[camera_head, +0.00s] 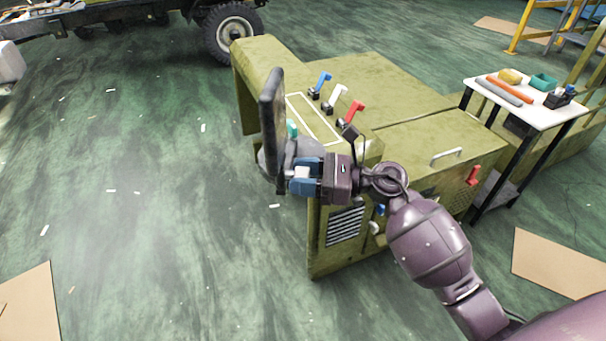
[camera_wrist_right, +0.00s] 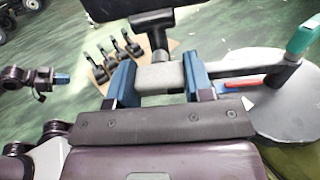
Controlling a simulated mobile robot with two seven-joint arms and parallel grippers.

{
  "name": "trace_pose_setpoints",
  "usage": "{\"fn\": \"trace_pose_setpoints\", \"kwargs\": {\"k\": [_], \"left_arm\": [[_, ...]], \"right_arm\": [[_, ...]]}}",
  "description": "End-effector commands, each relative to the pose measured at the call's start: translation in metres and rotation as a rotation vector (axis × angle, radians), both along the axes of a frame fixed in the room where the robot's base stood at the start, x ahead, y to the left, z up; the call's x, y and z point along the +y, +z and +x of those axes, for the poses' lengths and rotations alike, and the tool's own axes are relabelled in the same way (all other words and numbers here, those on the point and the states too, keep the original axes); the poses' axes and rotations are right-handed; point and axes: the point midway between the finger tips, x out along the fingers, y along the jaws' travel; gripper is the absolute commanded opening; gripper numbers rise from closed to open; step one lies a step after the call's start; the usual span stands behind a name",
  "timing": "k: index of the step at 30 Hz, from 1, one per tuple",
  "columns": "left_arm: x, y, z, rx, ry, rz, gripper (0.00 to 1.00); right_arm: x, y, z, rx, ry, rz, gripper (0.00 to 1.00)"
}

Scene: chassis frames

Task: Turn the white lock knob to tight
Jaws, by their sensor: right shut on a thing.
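My right gripper (camera_head: 301,181) is at the near left corner of the green machine (camera_head: 420,105). Its blue fingers are shut on a pale grey bar (camera_wrist_right: 162,76) beside a black upright panel (camera_head: 271,120). I cannot tell whether this bar is the white lock knob. A white lever (camera_head: 335,97) stands on the machine's top between a blue lever and a red one, apart from the gripper. A small white knob (camera_head: 374,228) shows low on the machine's front. No tight mark is readable. What looks like my left gripper (camera_wrist_right: 62,78) shows small in the right wrist view, its jaws unclear.
A grey disc (camera_wrist_right: 288,102) lies close to the right gripper, with a teal handle (camera_wrist_right: 302,36) and a red one (camera_wrist_right: 242,86) near it. A side table (camera_head: 550,113) with tools stands at the right. The floor at the left is mostly clear.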

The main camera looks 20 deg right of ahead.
Motion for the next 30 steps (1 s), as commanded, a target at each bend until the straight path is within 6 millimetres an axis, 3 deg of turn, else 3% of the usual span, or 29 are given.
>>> {"fn": "trace_pose_setpoints", "kwargs": {"k": [14,30], "left_arm": [[0.001,0.013,0.004,-0.019,-0.002,0.004,0.00],[0.004,0.042,0.006,-0.051,0.003,0.006,0.00]], "right_arm": [[-0.001,0.004,0.000,0.107,0.000,0.058,0.23],[-0.001,0.005,0.000,0.536,-0.001,0.289,0.23]]}}
